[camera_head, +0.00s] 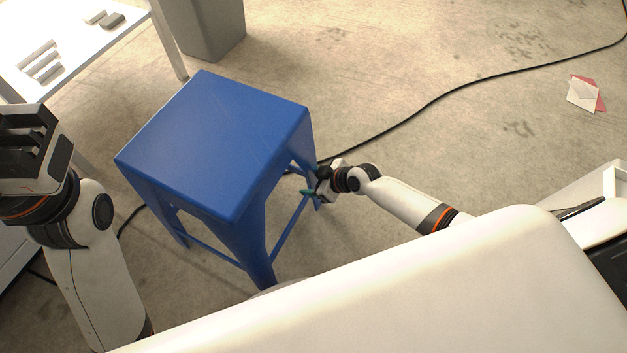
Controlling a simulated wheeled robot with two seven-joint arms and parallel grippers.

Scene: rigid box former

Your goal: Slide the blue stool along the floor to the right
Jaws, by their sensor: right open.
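The blue stool (215,135) stands upright on the concrete floor in the middle left of the head view. It has a square seat, splayed legs and low crossbars. My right gripper (309,180) is at the stool's right side, low by its right leg. Its jaws are open, with the fingers pointing left at the leg. I cannot tell whether they touch it. My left gripper (30,135) is raised at the far left, apart from the stool. Its fingertips are not clear enough to show whether it is open or shut.
A white table (80,45) with small grey blocks is at the upper left. A grey bin (207,28) stands behind the stool. A black cable (440,97) runs across the floor and behind the stool. Papers (584,95) lie at the far right. Floor right of the stool is mostly clear.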

